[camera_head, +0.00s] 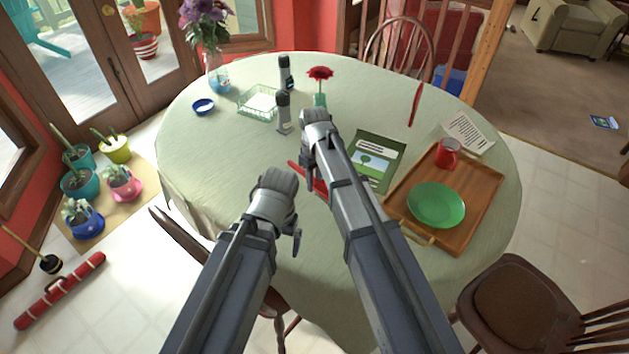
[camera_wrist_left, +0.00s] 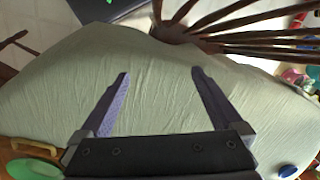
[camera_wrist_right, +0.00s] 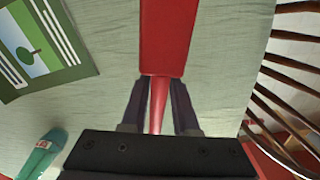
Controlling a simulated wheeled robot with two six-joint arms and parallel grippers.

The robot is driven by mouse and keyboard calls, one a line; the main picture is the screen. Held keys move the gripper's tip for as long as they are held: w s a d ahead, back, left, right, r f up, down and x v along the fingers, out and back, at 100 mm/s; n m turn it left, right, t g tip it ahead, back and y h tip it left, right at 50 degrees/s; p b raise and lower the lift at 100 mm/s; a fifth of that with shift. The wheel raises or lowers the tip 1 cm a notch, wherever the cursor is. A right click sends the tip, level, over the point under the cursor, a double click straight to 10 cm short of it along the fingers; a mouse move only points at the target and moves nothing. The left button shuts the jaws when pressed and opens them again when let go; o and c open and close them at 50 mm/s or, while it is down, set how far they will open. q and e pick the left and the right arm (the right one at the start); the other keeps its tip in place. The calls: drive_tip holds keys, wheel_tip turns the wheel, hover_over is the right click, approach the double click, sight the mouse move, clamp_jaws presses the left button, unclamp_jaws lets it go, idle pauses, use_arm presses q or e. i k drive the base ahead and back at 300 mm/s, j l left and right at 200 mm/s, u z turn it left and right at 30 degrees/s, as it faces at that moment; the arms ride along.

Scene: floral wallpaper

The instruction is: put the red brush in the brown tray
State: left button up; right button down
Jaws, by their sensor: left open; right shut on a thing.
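The red brush (camera_head: 305,175) is in my right gripper (camera_head: 307,163), over the middle of the table. In the right wrist view the brush (camera_wrist_right: 168,40) has a wide red block ahead of the fingers and a narrow handle between them. My right arm hides part of it in the head view. The brown tray (camera_head: 482,190) lies at the table's right side, to the right of my right gripper. A green plate (camera_head: 437,205) and a red mug (camera_head: 447,153) stand on it. My left gripper (camera_head: 292,238) is open and empty, nearer the table's front; its spread fingers show in the left wrist view (camera_wrist_left: 158,85).
A green book (camera_head: 378,160) lies between my right gripper and the tray. A thin red object (camera_head: 416,103) is at the far right.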

sight(469, 202)
drive_tip(key=l+u, duration=0.1)
drive_tip(key=l, duration=0.5)
drive_tip(key=k+l+u, duration=0.1)
drive_tip(key=l, duration=0.5)
drive_tip(key=k+l+u, duration=0.1)
drive_tip(key=l, duration=0.5)
